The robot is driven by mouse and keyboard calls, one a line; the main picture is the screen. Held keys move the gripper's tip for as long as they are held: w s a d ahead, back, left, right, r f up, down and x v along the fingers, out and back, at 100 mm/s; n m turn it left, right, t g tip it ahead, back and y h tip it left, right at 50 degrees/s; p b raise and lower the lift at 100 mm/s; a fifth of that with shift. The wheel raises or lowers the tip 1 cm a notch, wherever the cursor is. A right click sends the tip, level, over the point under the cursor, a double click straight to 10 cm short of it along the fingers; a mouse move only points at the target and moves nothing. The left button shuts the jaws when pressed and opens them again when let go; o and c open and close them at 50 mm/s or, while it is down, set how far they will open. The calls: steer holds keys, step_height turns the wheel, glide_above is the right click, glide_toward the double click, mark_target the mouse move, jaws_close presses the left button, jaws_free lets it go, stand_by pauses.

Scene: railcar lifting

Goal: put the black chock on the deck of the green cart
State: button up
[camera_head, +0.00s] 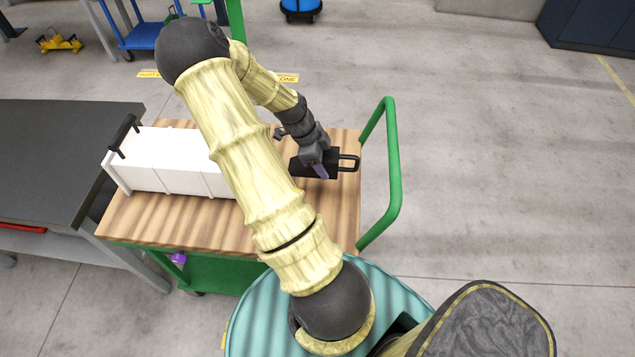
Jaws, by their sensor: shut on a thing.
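The green cart has a wooden striped deck (185,222) and a green tube handle (393,180) at its right end. The black chock (331,158), a dark block with a loop handle on its right side, is at the right part of the deck. My gripper (318,165) is shut on the chock, reaching down from above. I cannot tell whether the chock's underside touches the deck. My arm crosses the middle of the cart and hides part of the deck.
A white ribbed box (170,162) with a black handle lies on the deck's left half. A dark-topped table (60,150) stands close by on the left. A blue cart (143,38) and a yellow item (58,44) are behind. The floor on the right is clear.

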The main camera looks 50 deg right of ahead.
step_height(320, 180, down, 5)
steer(key=shift+w+r, duration=0.15)
steer(key=shift+r, duration=0.05)
steer(key=shift+s+d, duration=0.1)
steer(key=shift+s, duration=0.15)
steer(key=shift+f, duration=1.85)
steer(key=shift+f, duration=0.1)
steer(key=o, duration=1.5)
steer(key=v, duration=1.2)
steer(key=shift+w, duration=0.1)
